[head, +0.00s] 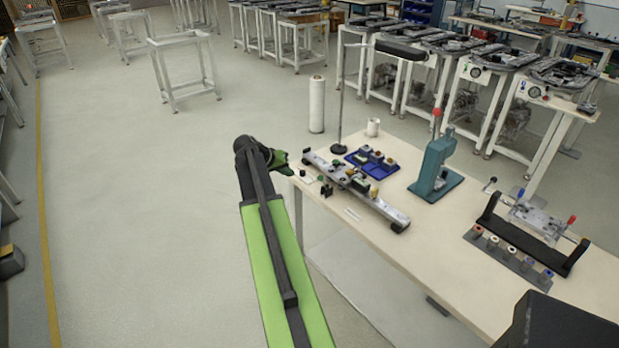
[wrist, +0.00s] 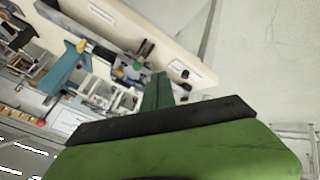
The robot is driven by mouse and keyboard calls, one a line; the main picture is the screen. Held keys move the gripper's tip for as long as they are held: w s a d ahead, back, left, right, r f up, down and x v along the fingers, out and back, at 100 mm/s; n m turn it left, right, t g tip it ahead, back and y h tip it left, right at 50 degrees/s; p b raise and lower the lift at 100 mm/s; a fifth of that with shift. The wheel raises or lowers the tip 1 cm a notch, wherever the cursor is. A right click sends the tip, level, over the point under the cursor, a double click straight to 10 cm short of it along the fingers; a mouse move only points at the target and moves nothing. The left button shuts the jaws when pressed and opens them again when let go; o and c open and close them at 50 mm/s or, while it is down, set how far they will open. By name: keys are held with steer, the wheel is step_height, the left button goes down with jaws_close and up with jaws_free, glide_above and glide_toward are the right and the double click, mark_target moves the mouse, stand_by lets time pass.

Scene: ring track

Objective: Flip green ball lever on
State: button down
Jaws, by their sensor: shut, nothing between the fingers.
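The green ball lever is a small green ball (wrist: 137,66) on a dark stand in the wrist view, beyond the tip of my gripper. In the head view it is very small, at the near left end of the workbench (head: 443,222); its on or off position cannot be told. My gripper (head: 284,166) is at the bench's left corner, just left of the lever. In the wrist view the gripper's green fingers (wrist: 158,92) are together and empty. I cannot tell whether they touch anything.
A long grey rail fixture (head: 375,201) lies on the bench, with a blue tray (head: 371,163) behind it. A lamp post (head: 340,100) and a teal press (head: 437,168) stand farther back. A black-handled fixture (head: 530,235) is at right. Open floor lies left of the bench.

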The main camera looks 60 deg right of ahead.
mark_target(323, 183)
steer(key=s+d+f+b, duration=0.4)
steer(key=d+f+b, duration=0.2)
steer(key=d, duration=0.2)
steer(key=shift+s+d+f, duration=0.25)
steer(key=shift+d+f, duration=0.05)
steer(key=shift+d, duration=0.1)
